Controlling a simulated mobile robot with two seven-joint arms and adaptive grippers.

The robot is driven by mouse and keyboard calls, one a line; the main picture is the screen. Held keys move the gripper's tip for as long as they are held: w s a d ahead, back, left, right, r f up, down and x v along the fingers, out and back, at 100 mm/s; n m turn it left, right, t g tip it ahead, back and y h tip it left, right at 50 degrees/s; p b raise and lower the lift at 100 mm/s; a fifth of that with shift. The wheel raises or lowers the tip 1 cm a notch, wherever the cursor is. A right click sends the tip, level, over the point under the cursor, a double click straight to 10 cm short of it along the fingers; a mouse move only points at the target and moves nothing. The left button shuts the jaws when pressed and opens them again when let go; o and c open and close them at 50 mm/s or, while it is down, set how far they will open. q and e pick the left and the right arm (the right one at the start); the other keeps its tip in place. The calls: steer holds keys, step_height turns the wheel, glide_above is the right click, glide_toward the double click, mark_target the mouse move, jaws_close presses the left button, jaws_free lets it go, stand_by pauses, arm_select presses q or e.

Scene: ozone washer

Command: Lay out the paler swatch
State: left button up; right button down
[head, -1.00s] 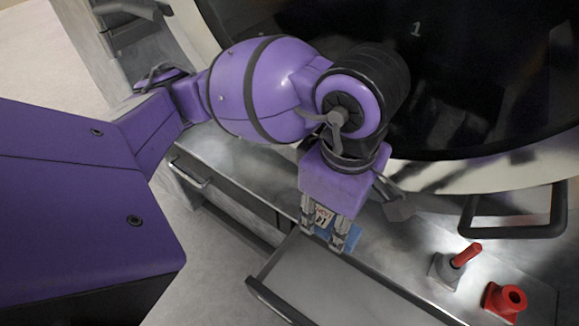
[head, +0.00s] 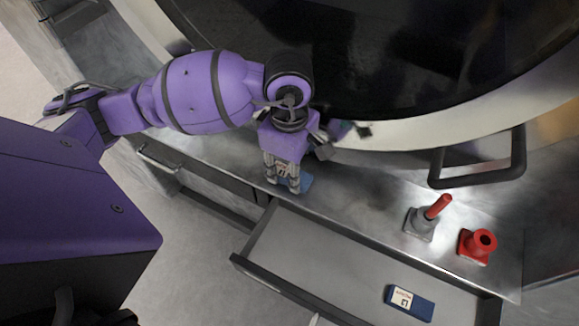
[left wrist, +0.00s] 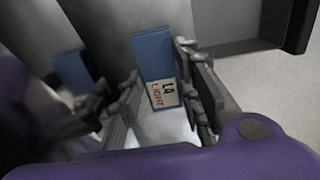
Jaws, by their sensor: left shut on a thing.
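My left gripper (head: 282,187) is shut on a blue swatch (head: 306,182) with a white label, at the counter edge near the open drawer's back left corner. The left wrist view shows this swatch (left wrist: 153,56) between the fingers, its label reading "L4" and "LIGHT". Whether it touches the counter I cannot tell. A second, darker blue swatch (head: 420,306) with a white label lies in the open drawer (head: 330,255); its small print is too small to read. My right gripper is not in view.
A dark bar handle (head: 480,178) sticks out near the large round door (head: 390,60). The counter between gripper and lever is clear.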

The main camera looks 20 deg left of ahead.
arm_select(q)
steer(key=shift+f, duration=0.2)
steer(key=o, duration=0.9)
steer(key=shift+c, duration=0.2)
step_height(320, 180, up, 12)
steer(key=shift+r, duration=0.2)
